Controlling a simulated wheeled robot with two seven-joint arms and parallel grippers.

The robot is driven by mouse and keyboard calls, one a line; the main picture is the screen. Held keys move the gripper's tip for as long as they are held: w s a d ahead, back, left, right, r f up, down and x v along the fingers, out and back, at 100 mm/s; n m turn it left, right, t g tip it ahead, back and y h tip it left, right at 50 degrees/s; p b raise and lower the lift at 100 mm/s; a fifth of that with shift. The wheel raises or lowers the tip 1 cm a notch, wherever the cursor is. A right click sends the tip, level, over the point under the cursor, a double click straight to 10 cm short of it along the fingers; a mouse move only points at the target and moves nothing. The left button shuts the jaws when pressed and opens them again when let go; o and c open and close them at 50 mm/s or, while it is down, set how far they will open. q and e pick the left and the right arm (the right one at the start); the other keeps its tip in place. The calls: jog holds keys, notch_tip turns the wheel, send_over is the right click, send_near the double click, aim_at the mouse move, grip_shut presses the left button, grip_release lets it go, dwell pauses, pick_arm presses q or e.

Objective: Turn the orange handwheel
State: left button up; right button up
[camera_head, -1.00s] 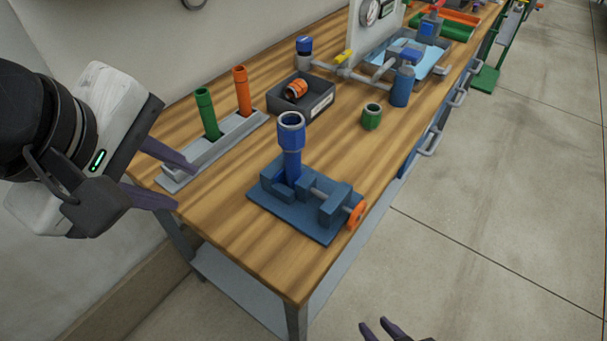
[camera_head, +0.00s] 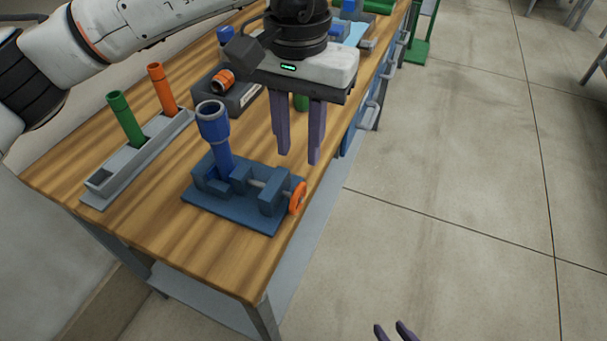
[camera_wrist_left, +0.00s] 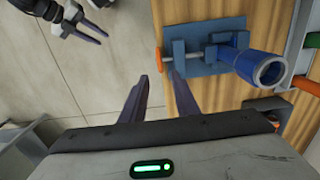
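The orange handwheel (camera_head: 298,198) sits on the right end of the screw of a blue vise (camera_head: 235,205), close to the bench's front edge. It also shows in the left wrist view (camera_wrist_left: 159,60), just beyond the fingertips. The vise stands around an upright blue pipe piece (camera_head: 216,135) with a wide collar. My left gripper (camera_head: 298,160) points down with its purple fingers apart and empty. It is above and behind the handwheel, not touching it. My right gripper (camera_head: 396,330) shows only its fingertips at the bottom edge, apart and empty; it also shows in the left wrist view (camera_wrist_left: 90,35).
A grey rack (camera_head: 140,155) holds a green tube (camera_head: 124,118) and an orange tube (camera_head: 162,88). A dark bin (camera_head: 240,97) with an orange fitting stands behind the vise, and a green piece (camera_head: 301,102) is partly hidden by my gripper.

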aim_at(299, 186)
pick_arm(q)
notch_tip(299, 186, down, 8)
jog(key=shift+f+p, duration=0.2)
jog(key=shift+p, duration=0.25)
grip_shut()
